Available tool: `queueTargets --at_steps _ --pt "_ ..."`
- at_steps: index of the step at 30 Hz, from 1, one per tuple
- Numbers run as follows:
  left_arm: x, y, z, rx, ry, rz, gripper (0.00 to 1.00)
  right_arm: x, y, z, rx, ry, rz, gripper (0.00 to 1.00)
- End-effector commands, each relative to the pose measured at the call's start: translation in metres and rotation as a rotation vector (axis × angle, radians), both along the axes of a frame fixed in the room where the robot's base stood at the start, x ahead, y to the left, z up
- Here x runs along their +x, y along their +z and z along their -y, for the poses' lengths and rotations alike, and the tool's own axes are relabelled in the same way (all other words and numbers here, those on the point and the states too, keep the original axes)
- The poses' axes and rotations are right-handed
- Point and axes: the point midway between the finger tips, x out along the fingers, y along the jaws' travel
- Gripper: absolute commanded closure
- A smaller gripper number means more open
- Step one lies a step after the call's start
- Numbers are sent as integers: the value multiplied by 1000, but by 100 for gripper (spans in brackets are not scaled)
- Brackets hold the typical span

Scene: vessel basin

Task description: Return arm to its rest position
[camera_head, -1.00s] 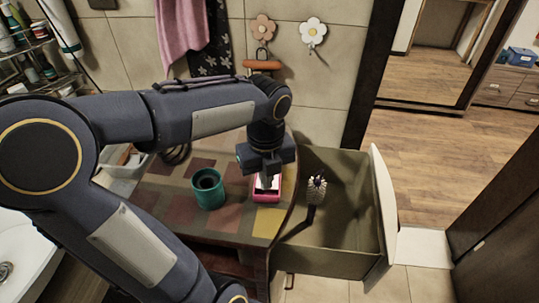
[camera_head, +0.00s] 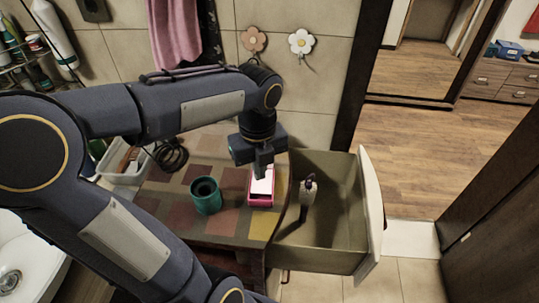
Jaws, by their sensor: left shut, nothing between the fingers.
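My left arm comes in from the left and bends down over the tiled tabletop. My left gripper (camera_head: 262,172) points down, shut and empty, above the far part of a pink box-like item (camera_head: 260,198) with a white top. I cannot tell whether the fingertips touch it. My right gripper is not in view.
A teal cup (camera_head: 206,196) stands on the cabinet top (camera_head: 181,217). The open drawer (camera_head: 338,228) to the right holds a brush (camera_head: 307,194). A white basket (camera_head: 120,165) and a dark coiled cable (camera_head: 170,155) are at the left. A sink (camera_head: 22,255) is at lower left.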

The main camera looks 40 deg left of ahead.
Motion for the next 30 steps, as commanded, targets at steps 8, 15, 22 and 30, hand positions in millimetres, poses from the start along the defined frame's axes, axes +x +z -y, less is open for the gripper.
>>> queueTargets --at_steps 8,15,22,30 --pt "-1 0 1 -2 15 3 100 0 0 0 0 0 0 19" --pt "-26 4 17 -91 499 90 100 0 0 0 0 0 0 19" --pt "-63 0 47 -363 1343 120 100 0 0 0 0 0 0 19" --pt "-85 -8 72 -673 2039 -44 100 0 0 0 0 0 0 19"
